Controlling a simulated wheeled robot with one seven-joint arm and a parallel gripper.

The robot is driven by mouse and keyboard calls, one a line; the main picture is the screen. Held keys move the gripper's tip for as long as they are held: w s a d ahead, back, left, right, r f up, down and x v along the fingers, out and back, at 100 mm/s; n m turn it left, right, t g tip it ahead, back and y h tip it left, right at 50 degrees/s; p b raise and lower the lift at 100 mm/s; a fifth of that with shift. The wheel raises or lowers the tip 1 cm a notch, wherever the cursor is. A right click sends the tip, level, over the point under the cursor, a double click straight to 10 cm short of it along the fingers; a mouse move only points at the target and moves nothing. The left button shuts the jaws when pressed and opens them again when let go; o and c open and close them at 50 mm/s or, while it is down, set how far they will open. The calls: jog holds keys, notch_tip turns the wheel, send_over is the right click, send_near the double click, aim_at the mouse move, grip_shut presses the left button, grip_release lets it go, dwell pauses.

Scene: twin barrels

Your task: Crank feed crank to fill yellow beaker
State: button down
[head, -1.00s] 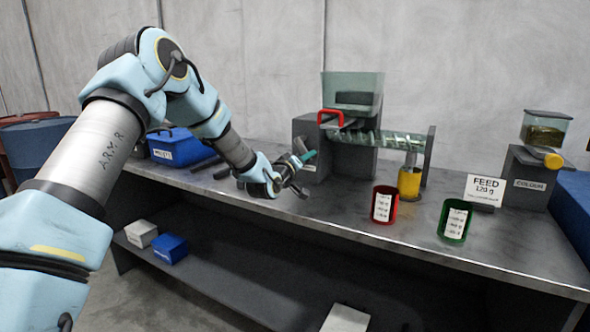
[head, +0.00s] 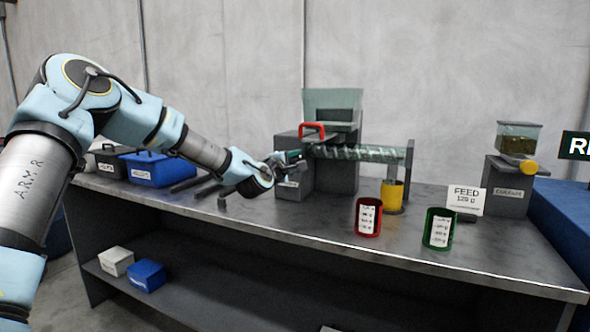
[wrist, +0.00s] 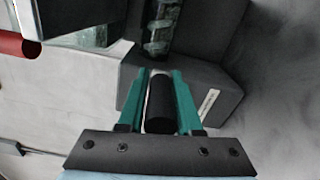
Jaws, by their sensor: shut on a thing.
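The feeder has a clear hopper (head: 331,100) above a clear screw tube (head: 355,152) and a grey block. A red handle (head: 311,130) stands at the hopper's front left. My gripper (head: 285,159) is at the left end of the feeder. In the wrist view, the teal fingers of my gripper (wrist: 160,78) are shut on the black cylindrical crank grip (wrist: 160,106). The crank's arm is hard to make out. The yellow beaker (head: 391,197) stands upright below the tube's right end; its contents cannot be seen.
A red cup (head: 368,217) and a green cup (head: 441,229) with labels stand in front on the bench (head: 300,228). A FEED 120 g sign (head: 466,200) and a second dispenser (head: 509,185) with a yellow knob are at right. A blue bin (head: 160,168) is at left.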

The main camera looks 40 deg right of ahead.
jog(key=n, duration=0.1)
jog(key=r+n+b, duration=0.1)
jog(key=n, duration=0.1)
jog(key=shift+w+a+n, duration=0.15)
jog(key=shift+w+n, duration=0.05)
jog(key=shift+n, duration=0.1)
jog(key=shift+w+r+n+b, duration=0.15)
jog(key=shift+r+n+b, duration=0.45)
jog(key=shift+n, duration=0.8)
jog(key=c, duration=0.8)
grip_release()
jog(key=shift+r, duration=0.1)
jog(key=shift+c, duration=0.2)
jog(key=shift+o, duration=0.9)
jog(key=shift+r, duration=0.2)
jog(key=b+v, duration=0.1)
jog(key=v, duration=1)
jog(key=shift+b, duration=0.3)
